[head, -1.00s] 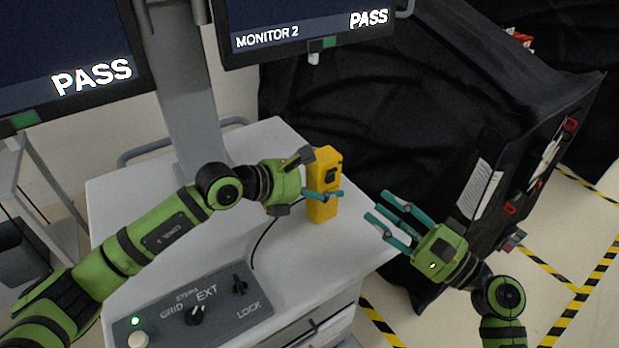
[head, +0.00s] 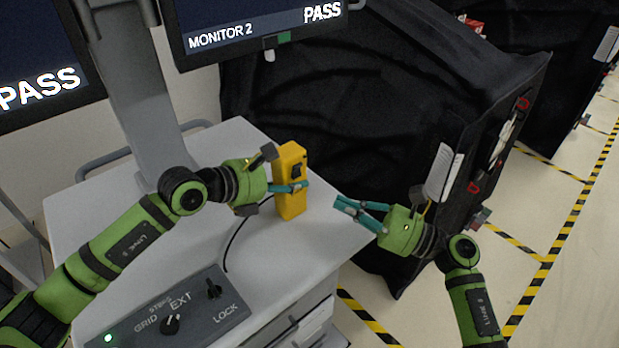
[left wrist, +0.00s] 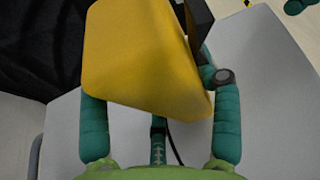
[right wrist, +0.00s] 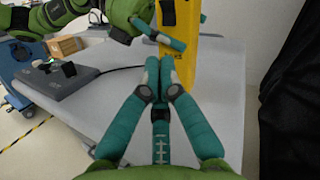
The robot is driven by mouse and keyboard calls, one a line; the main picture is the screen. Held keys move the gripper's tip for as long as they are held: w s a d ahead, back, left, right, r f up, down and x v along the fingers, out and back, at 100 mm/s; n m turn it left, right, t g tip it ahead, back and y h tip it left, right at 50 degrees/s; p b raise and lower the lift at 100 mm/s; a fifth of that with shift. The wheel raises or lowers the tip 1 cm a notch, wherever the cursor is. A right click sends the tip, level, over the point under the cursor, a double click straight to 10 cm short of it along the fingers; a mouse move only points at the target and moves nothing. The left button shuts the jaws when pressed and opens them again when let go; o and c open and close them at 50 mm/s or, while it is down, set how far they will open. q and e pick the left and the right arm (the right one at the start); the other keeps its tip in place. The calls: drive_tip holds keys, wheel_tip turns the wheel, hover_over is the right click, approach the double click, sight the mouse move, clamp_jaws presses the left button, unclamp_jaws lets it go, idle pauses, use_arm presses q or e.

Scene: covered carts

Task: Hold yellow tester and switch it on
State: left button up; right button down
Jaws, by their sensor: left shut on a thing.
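The yellow tester (head: 291,205) stands upright above the right part of the white cart top (head: 190,235). I cannot tell whether its base touches the top. A dark knob (head: 296,170) sits on its upper front face. My left gripper (head: 288,187) is shut on the tester's sides; the tester fills much of the left wrist view (left wrist: 140,60). My right gripper (head: 338,203) has its fingers drawn together, empty, to the right of the tester with a gap between. In the right wrist view the tester (right wrist: 184,78) is just beyond those fingertips (right wrist: 160,65).
A control panel (head: 190,312) with knobs and a green light lies on the cart's front left. Monitor 2 (head: 250,20) reads PASS above. A black-covered cart (head: 390,120) stands close behind my right gripper. Striped floor tape (head: 560,230) runs at right.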

sight(297, 171)
drive_tip(key=shift+w+d+f+m+g+y, duration=0.15)
drive_tip(key=shift+w+m+g, duration=0.15)
drive_tip(key=shift+m, duration=0.3)
drive_tip(key=shift+w+d+f+m+g+y, duration=0.15)
drive_tip(key=shift+m+g, duration=0.15)
drive_tip(key=shift+m, duration=0.3)
drive_tip(key=m, duration=0.2)
drive_tip(key=w+d+m+g+y, duration=0.1)
drive_tip(key=m, duration=0.1)
drive_tip(key=d+m+g, duration=0.1)
drive_tip(key=m, duration=0.1)
drive_tip(key=shift+w+d+y, duration=0.1)
drive_tip(key=shift+w+y, duration=0.15)
drive_tip(key=shift+y, duration=0.15)
drive_tip(key=m+g, duration=0.1)
drive_tip(key=s+d+f+m+g+y, duration=0.1)
drive_tip(key=m, duration=0.1)
drive_tip(key=shift+f+m+g, duration=0.15)
drive_tip(key=shift+m+g, duration=0.15)
drive_tip(key=shift+s+d+f+m+g+y, duration=0.15)
drive_tip(key=shift+s+d+m+g+y, duration=0.1)
drive_tip(key=shift+d+m+g, duration=0.3)
drive_tip(key=shift+s+d+f+m+g+y, duration=0.1)
drive_tip(key=shift+s+d+m+g+y, duration=0.2)
drive_tip(key=shift+m, duration=0.35)
drive_tip(key=shift+w+a, duration=0.1)
